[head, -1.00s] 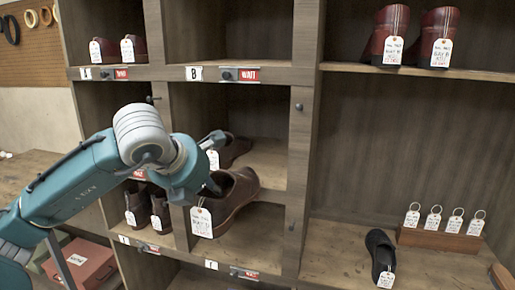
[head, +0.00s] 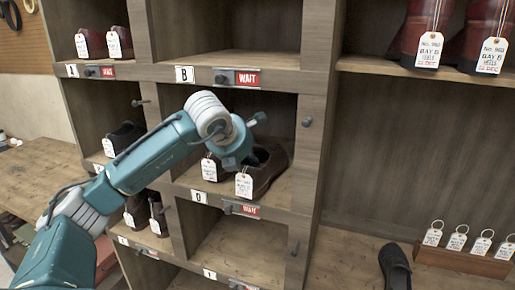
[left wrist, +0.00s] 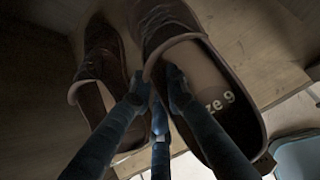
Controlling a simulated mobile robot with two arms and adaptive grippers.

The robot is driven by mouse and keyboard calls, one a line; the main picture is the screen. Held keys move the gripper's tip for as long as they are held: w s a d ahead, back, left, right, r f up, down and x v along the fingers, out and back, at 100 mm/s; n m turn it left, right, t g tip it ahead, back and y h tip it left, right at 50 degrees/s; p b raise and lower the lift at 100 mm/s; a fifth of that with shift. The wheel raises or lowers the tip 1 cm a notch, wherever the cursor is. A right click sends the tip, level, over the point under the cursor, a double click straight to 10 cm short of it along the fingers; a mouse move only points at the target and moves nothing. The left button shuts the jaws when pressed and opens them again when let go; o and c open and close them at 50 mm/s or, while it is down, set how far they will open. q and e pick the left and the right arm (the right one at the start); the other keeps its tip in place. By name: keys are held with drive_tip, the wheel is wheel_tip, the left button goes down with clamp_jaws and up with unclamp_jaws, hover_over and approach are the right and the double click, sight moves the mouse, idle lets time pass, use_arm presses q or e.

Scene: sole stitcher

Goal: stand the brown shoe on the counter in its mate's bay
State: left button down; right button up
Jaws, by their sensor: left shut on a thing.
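My left gripper (head: 248,160) is shut on the near wall of the brown shoe (head: 272,172) in the middle bay marked D. In the left wrist view, its fingers (left wrist: 160,88) straddle the rim of this brown shoe (left wrist: 232,98), which has "size 9" inside. The shoe looks upright with its white tag hanging in front. Its mate (left wrist: 98,75) stands close on its left; in the head view it is mostly hidden behind my gripper, with its tag (head: 209,169) showing. I cannot tell whether the held shoe touches the bay floor. My right gripper is out of view.
Wooden dividers and ledges frame the bays; small knobs (head: 306,122) and red WAIT plates (head: 247,79) stick out. The bay below is empty. Red boots (head: 410,30) stand above.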

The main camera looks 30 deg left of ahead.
sight(257, 155)
use_arm(q)
drive_tip(key=w, duration=0.2)
drive_tip(key=shift+w+a+r+p, duration=0.2)
drive_tip(key=shift+w+a+p, duration=0.1)
drive_tip(key=shift+w+p, duration=0.05)
drive_tip(key=w+p, duration=0.1)
drive_tip(key=w, duration=0.1)
drive_tip(key=w+p, duration=0.1)
drive_tip(key=shift+w+a+r, duration=0.15)
drive_tip(key=shift+w+a, duration=0.25)
drive_tip(key=shift+f, duration=1)
drive_tip(key=shift+s, duration=0.2)
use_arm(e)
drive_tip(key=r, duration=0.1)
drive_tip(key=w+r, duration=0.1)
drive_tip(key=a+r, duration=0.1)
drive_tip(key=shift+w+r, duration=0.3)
use_arm(q)
drive_tip(key=c, duration=1.7)
unclamp_jaws()
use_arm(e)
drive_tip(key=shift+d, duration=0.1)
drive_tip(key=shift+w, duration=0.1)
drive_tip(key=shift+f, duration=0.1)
